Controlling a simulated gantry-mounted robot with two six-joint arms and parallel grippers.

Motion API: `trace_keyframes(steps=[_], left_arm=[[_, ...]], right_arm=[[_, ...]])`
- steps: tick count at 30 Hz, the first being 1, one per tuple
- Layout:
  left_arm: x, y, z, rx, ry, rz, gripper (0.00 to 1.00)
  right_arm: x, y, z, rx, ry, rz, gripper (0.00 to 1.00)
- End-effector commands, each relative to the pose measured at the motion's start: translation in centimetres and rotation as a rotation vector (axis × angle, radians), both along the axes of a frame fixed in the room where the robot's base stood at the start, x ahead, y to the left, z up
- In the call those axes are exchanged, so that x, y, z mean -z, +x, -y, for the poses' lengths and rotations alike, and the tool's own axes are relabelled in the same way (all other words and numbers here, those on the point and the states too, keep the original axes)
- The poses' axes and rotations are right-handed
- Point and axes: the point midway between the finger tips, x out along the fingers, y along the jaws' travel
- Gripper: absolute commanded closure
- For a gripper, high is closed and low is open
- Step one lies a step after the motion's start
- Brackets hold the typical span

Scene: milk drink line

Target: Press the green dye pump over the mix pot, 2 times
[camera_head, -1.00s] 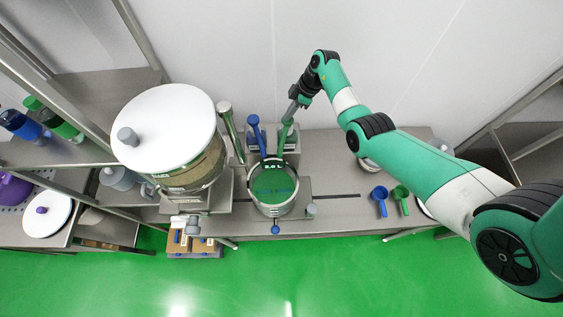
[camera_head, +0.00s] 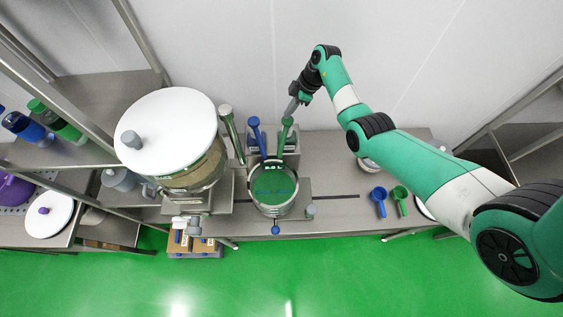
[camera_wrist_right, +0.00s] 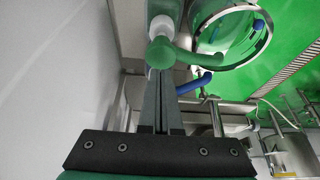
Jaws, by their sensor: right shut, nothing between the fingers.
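The green dye pump (camera_head: 286,128) stands upright behind the mix pot (camera_head: 253,199), to the right of the blue pump (camera_head: 254,132). The mix pot holds green liquid (camera_head: 274,183). My right gripper (camera_head: 291,110) is shut and empty, with its fingertips at the top of the green pump in the head view. In the right wrist view, the shut fingers (camera_wrist_right: 161,80) point at the round green pump head (camera_wrist_right: 161,52); I cannot tell whether they touch it. The pump's green spout reaches toward the pot (camera_wrist_right: 258,50). My left gripper is not in view.
A large white-lidded tank (camera_head: 165,125) stands left of the pot. A blue scoop (camera_head: 379,196) and a green scoop (camera_head: 400,194) lie on the counter at right. A clear wall is behind the counter.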

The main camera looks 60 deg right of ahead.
Motion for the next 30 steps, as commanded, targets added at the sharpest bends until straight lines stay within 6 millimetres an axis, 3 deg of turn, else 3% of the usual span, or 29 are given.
trace_keyframes(steps=[15,30], left_arm=[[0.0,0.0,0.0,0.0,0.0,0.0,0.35],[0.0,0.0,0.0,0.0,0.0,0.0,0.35]], right_arm=[[-5.5,0.0,0.0,0.001,-0.001,0.002,1.0],[-5.7,0.0,0.0,0.0,-0.001,0.0,1.0]])
